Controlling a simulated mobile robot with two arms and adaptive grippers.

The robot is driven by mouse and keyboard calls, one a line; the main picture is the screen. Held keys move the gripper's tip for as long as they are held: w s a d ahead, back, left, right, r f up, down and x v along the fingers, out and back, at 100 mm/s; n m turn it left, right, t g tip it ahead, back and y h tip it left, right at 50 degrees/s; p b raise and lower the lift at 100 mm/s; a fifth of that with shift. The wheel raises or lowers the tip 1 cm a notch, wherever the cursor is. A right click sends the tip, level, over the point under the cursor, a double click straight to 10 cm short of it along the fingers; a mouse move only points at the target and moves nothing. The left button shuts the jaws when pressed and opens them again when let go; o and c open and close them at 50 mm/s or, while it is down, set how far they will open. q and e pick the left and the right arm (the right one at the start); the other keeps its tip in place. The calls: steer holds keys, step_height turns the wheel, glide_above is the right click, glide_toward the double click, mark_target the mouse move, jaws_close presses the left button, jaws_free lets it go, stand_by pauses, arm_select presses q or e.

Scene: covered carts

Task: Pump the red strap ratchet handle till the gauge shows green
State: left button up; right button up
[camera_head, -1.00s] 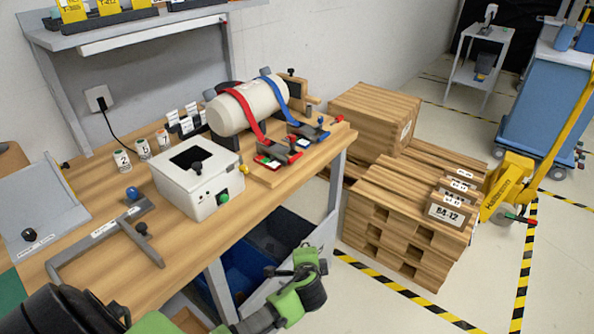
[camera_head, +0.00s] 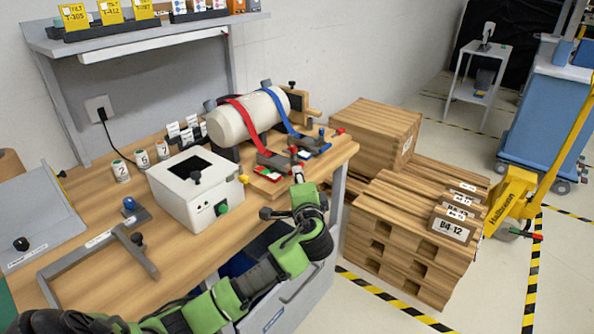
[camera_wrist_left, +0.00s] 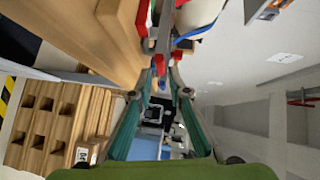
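A cream cylinder (camera_head: 228,124) lies on the bench, with a red strap (camera_head: 246,121) and a blue strap (camera_head: 282,112) over it. The red strap runs down to a dark ratchet (camera_head: 272,160) with red parts. A small gauge plate (camera_head: 268,173) in front of it shows red, white and green patches; its reading is too small to tell. My left gripper (camera_head: 298,172) is just in front of the ratchets at the bench edge. In the left wrist view its fingers (camera_wrist_left: 161,76) are apart, with grey and red ratchet parts just beyond the tips. Contact cannot be told. My right gripper is out of view.
A white box (camera_head: 190,190) and a grey bracket (camera_head: 100,262) stand on the bench left of the ratchets. The blue strap's ratchet (camera_head: 312,146) sits close on the right. Stacked pallets (camera_head: 400,235) stand on the floor to the right.

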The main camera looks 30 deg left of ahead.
mark_target(280, 162)
arm_select(q)
steer(key=shift+x, duration=2.25)
jaws_close()
